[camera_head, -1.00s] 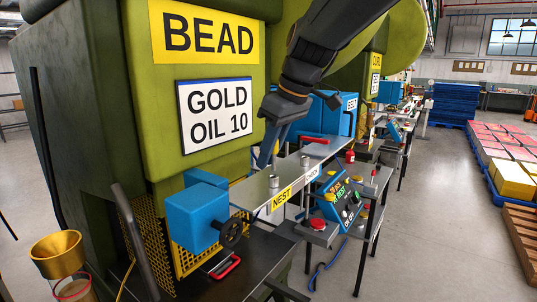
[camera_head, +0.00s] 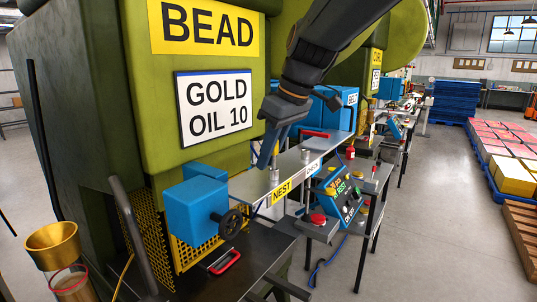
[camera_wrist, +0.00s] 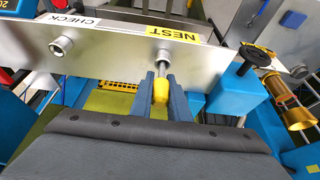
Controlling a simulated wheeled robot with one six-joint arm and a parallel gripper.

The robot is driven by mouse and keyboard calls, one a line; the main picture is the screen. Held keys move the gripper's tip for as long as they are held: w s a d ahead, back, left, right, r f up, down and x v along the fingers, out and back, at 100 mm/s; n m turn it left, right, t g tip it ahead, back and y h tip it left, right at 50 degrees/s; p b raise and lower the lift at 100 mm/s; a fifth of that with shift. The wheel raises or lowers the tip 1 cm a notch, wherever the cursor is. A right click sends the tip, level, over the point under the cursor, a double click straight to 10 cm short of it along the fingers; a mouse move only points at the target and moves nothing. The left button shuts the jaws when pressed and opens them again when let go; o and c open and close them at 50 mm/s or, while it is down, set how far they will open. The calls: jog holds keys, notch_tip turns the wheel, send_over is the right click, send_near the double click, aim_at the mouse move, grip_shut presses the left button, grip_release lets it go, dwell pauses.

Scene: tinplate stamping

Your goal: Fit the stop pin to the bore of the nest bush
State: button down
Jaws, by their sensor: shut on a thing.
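My gripper (camera_wrist: 162,92) is shut on the stop pin, whose yellow grip (camera_wrist: 160,90) sits between the two blue-grey fingers. The pin's steel shank points toward the nest bush (camera_wrist: 164,57), a small metal cylinder on the steel plate by the yellow NEST label. The shank's end overlaps the bush in the wrist view; I cannot tell whether it is in the bore or just short of it. In the head view my gripper (camera_head: 267,158) is just above and behind the nest bush (camera_head: 274,177), and the pin is hardly visible.
A second bush (camera_wrist: 61,46) stands by the CHECK label on the same steel plate (camera_head: 245,188). A blue box with a black handwheel (camera_head: 231,222) is close by the plate's near end. A control box (camera_head: 340,195) with buttons stands to the right. The green press (camera_head: 205,110) rises behind.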

jog(key=shift+f+b, duration=0.3)
jog(key=shift+f, duration=0.2)
jog(key=c, duration=1.6)
grip_release()
jog(key=b+v, duration=0.2)
jog(key=v, duration=0.6)
